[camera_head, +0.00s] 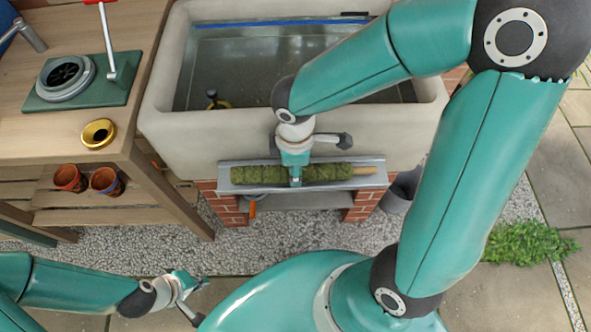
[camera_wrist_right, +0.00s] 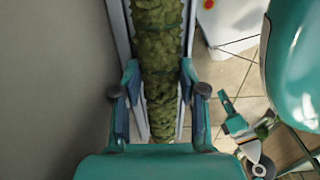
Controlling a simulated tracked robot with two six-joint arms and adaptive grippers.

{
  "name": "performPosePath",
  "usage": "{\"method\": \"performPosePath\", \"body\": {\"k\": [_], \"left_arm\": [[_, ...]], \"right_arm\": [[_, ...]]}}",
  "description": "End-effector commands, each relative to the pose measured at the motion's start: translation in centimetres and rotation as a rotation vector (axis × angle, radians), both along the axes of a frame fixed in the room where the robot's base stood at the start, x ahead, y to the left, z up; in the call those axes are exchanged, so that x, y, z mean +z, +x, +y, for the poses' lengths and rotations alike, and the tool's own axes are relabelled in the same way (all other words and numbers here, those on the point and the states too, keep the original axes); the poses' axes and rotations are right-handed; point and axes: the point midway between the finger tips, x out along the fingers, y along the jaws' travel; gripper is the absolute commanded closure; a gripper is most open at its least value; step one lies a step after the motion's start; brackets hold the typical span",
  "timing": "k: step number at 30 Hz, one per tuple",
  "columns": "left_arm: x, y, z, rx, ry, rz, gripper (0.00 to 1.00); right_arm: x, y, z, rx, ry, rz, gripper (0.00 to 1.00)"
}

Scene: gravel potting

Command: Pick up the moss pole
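The moss pole (camera_head: 330,172) is a green mossy rod with a bare wooden end at the right. It lies level in a pale metal trough (camera_head: 232,188) on the front of the sink. The right gripper (camera_head: 295,178) is over the pole near its middle, pointing down. In the right wrist view the pole (camera_wrist_right: 160,48) runs between the two fingers of the gripper, which stand apart on either side with small gaps visible. My left gripper (camera_head: 198,298) is at the lower left, empty, its fingers spread, away from the pole.
A stone sink (camera_head: 190,150) stands behind the trough on brick supports. At the left is a wooden bench (camera_head: 30,140) with a green press (camera_head: 65,90), a brass ring (camera_head: 98,133) and two terracotta pots (camera_head: 69,178) below. A grassy plant (camera_head: 530,243) is on the paving at the right.

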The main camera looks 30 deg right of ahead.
Motion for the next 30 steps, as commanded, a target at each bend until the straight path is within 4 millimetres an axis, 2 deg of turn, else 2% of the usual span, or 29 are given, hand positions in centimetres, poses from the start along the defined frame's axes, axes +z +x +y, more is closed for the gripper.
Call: {"method": "performPosePath", "body": {"k": [1,5,6,14,20,26,30], "left_arm": [[0.0,0.0,0.0,0.000,0.000,0.000,1.00],[0.0,0.0,0.0,0.000,0.000,0.000,1.00],[0.0,0.0,0.0,0.000,0.000,0.000,1.00],[0.1,0.0,0.0,0.000,0.000,0.000,1.00],[0.4,0.0,0.0,0.000,0.000,0.000,1.00],[1.3,0.0,0.0,0.000,0.000,0.000,1.00],[2.0,0.0,0.0,0.000,0.000,0.000,1.00]], "right_arm": [[0.0,0.0,0.0,0.000,-0.001,-0.001,0.76],[0.0,0.0,0.0,0.000,-0.001,-0.001,0.98],[0.0,0.0,0.0,0.000,0.000,-0.001,1.00],[0.2,0.1,0.0,0.000,0.000,-0.002,1.00],[1.3,0.1,0.0,0.000,0.000,-0.005,1.00],[3.9,0.2,0.0,0.001,0.001,-0.006,1.00],[6.5,0.2,0.1,0.002,0.001,-0.008,1.00]]}}
